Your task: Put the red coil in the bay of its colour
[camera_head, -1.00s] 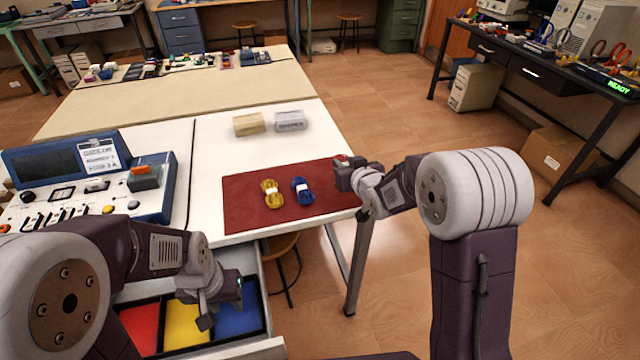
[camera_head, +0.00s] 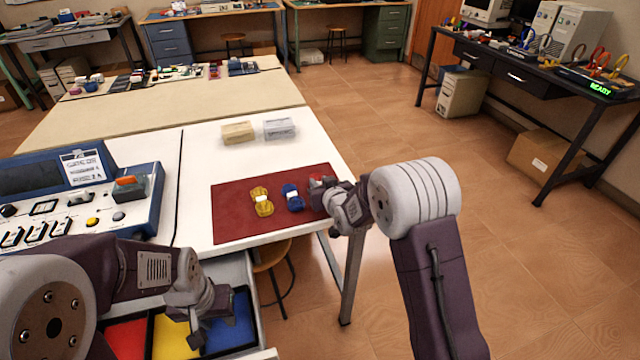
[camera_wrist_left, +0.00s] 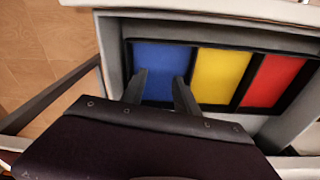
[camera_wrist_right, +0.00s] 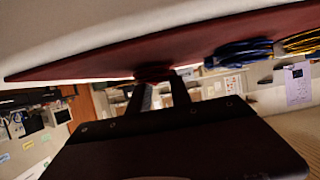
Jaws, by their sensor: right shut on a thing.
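The red coil (camera_head: 317,181) is at the tip of my right gripper (camera_head: 325,186), by the right edge of the dark red mat (camera_head: 235,222). My right gripper is shut on it; the fingers hide much of the coil. In the right wrist view the dark red coil (camera_wrist_right: 153,73) shows at the fingertips, close to the mat. The open drawer holds a red bay (camera_wrist_left: 272,80), a yellow bay (camera_wrist_left: 218,75) and a blue bay (camera_wrist_left: 160,57). My left gripper (camera_wrist_left: 160,85) is open and empty over the drawer, in front of the blue bay.
A yellow coil (camera_head: 262,203) and a blue coil (camera_head: 292,198) lie on the mat, left of my right gripper. Two blocks (camera_head: 239,133) stand behind the mat. A blue console (camera_head: 85,215) fills the table's left side. A stool (camera_head: 268,258) stands beside the drawer.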

